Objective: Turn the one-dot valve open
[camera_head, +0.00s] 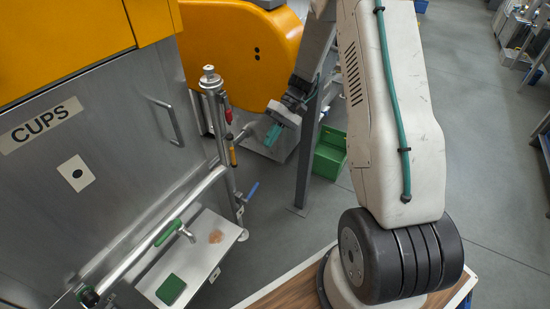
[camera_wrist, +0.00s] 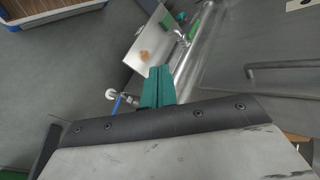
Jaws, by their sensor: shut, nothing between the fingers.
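A white plate with one black dot (camera_head: 76,173) is on the steel panel under the CUPS sign. Below it, a valve with a green handle (camera_head: 168,232) sits on the slanting steel pipe, its spout over a tray; the handle also shows in the wrist view (camera_wrist: 194,29). A blue lever (camera_head: 252,190) is on the upright pipe, and shows in the wrist view (camera_wrist: 116,106). I cannot tell for certain which handle the dot marks. My gripper (camera_head: 272,135), with teal fingers (camera_wrist: 157,72), is shut and empty, up and right of both handles, apart from them.
A steel tray (camera_head: 207,226) holds a green block (camera_head: 171,290) and an orange-brown stain. The upright pipe (camera_head: 226,150) with red and yellow fittings stands left of my gripper. A green bin (camera_head: 329,153) stands behind a grey post (camera_head: 307,150). Grey floor is open on the right.

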